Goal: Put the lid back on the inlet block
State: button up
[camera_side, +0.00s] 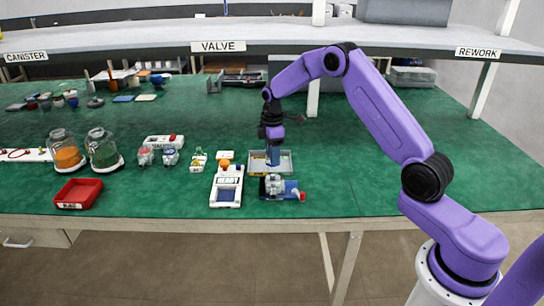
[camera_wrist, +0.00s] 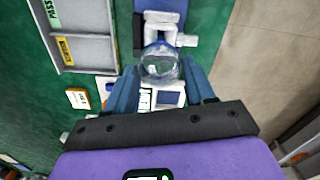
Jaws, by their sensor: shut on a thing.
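The inlet block (camera_side: 275,185) is a white fitting on a blue base at the table's front, with a red part at its right end. It shows at the top of the wrist view (camera_wrist: 163,32). My gripper (camera_side: 273,163) points down, just behind or over the block. In the wrist view, its blue fingertips (camera_wrist: 160,72) are shut on a clear round piece, which appears to be the lid (camera_wrist: 160,63). The lid overlaps the near part of the block in that view. I cannot tell whether it touches the block.
A grey tray (camera_side: 286,170) with yellow and green labels lies beside the gripper. A white device marked READY (camera_side: 227,186) stands to the left. Two glass jars (camera_side: 103,150) and a red bin (camera_side: 78,193) are farther left. The green mat right of the block is clear.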

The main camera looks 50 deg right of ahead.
aim_at(272, 175)
jog(key=shift+f, duration=3.1)
jog(key=shift+f, duration=0.15)
jog(key=o, duration=1.4)
jog(key=shift+r, duration=3.5)
